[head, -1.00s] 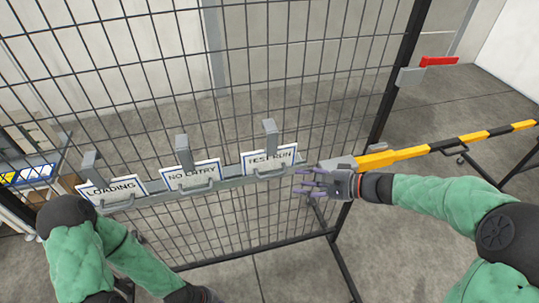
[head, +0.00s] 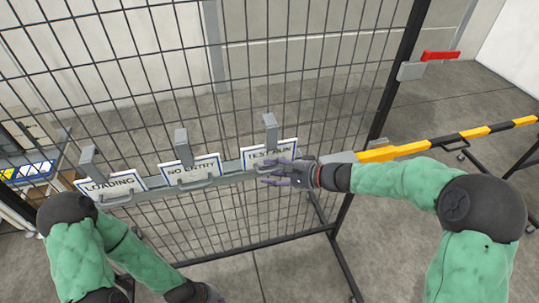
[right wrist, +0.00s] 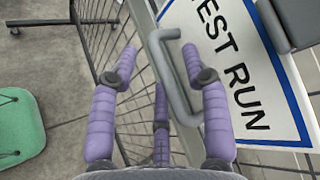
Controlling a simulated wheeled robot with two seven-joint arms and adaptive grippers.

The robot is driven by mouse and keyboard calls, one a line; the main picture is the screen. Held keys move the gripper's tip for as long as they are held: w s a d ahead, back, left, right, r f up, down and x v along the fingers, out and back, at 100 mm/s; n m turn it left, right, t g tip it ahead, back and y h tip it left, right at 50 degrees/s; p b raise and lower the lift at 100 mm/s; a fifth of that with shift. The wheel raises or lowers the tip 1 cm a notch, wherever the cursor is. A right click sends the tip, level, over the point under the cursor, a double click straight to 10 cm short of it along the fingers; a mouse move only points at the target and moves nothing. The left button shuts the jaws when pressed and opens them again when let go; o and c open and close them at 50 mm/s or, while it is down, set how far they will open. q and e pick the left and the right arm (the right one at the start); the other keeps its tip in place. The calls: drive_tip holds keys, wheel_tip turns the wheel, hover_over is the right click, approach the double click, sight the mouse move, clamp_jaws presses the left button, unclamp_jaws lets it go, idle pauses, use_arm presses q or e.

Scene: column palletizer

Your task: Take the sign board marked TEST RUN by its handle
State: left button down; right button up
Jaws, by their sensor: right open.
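The TEST RUN sign board (head: 262,152) hangs at the right end of a grey rail on the mesh fence. It is white with a blue border, and fills the right side of the right wrist view (right wrist: 240,75). Its grey handle (right wrist: 172,80) stands between the spread purple fingers there. My right gripper (head: 272,174) is open in front of the board's lower edge, its fingers around the handle but not closed on it. In the head view the fingers partly hide the handle. My left arm is at lower left; its gripper is not clearly visible.
The NO ENTRY board (head: 190,168) and the LOADING board (head: 111,186) hang to the left on the same grey rail (head: 150,191). The mesh fence (head: 290,60) stands behind. A yellow and black barrier arm (head: 430,145) extends to the right, behind my right arm.

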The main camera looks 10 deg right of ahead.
clamp_jaws()
drive_tip(key=shift+r, duration=0.15)
